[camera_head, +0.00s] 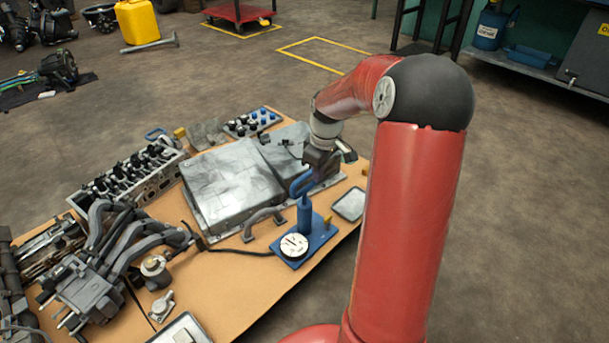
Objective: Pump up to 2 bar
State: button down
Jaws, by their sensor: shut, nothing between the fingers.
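A blue hand pump (304,217) stands upright on its blue base plate near the right edge of the wooden table. A round white gauge (294,246) sits at the pump's front; its dark needle is visible, but the scale is too small to read. A black hose (243,251) runs from the pump to the left. The pump's blue handle (299,183) is at the top. My gripper (316,172) is at the handle, just right of it and partly overlapping it. Its fingers are shut with nothing between them. Whether they touch the handle cannot be told.
A grey metal casing (232,188) lies left of the pump, with a cylinder head (130,178) and pipes (110,235) beyond. A curved grey handle (263,222) and a small tray (350,204) flank the pump. The table's front right edge is close to the pump.

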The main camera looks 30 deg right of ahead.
jog(key=r, duration=0.4)
jog(key=shift+s+d+r+p, duration=0.1)
jog(key=shift+s+r+p, duration=0.05)
jog(key=shift+s+p, duration=0.15)
jog(key=shift+w, duration=0.1)
dwell(1.4)
